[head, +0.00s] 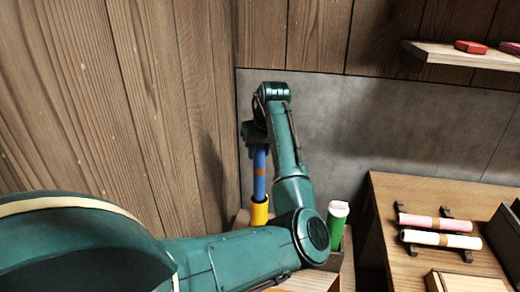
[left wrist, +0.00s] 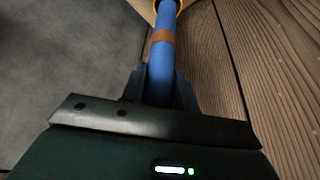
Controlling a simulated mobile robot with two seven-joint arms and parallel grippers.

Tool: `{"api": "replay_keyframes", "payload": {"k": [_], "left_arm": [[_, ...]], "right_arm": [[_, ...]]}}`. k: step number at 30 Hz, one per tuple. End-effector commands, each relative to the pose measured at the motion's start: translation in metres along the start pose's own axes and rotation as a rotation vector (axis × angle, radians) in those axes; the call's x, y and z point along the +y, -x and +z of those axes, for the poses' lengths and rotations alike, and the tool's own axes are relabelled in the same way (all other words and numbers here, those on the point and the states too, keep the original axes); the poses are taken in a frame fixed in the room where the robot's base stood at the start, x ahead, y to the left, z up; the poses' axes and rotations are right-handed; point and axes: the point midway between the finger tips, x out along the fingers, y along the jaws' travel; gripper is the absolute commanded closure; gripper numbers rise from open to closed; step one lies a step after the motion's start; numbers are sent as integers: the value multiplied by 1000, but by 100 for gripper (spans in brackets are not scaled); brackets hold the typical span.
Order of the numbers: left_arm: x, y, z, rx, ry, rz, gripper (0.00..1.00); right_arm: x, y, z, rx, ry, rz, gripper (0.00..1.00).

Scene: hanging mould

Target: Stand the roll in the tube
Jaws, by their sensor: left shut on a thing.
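A blue roll (head: 260,175) with a brown band hangs upright below my left gripper (head: 257,145). The gripper is shut on the roll's upper part. In the left wrist view the roll (left wrist: 163,62) runs from between the two fingers (left wrist: 159,88) toward a yellow rim (left wrist: 179,5) at the top edge. In the head view the roll's lower end meets the mouth of a yellow tube (head: 259,213); how deep it reaches inside is hidden. A green tube (head: 336,232) with a pale top stands to the right, behind my arm. My right gripper is not in view.
A wooden table (head: 392,190) at right bears a pink roll (head: 424,221) and a cream roll (head: 440,239) on dark rests. A shelf (head: 462,55) with red items is on the wall above. Plank wall (head: 105,110) stands close at left.

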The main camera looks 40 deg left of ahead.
Motion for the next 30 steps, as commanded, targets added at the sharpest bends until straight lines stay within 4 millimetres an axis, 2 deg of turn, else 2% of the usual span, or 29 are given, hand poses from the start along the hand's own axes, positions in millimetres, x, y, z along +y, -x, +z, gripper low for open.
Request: {"api": "replay_keyframes", "payload": {"k": [30], "left_arm": [[0, -76, 32, 0, 0, -2, 96]], "right_arm": [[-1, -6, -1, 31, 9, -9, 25]]}}
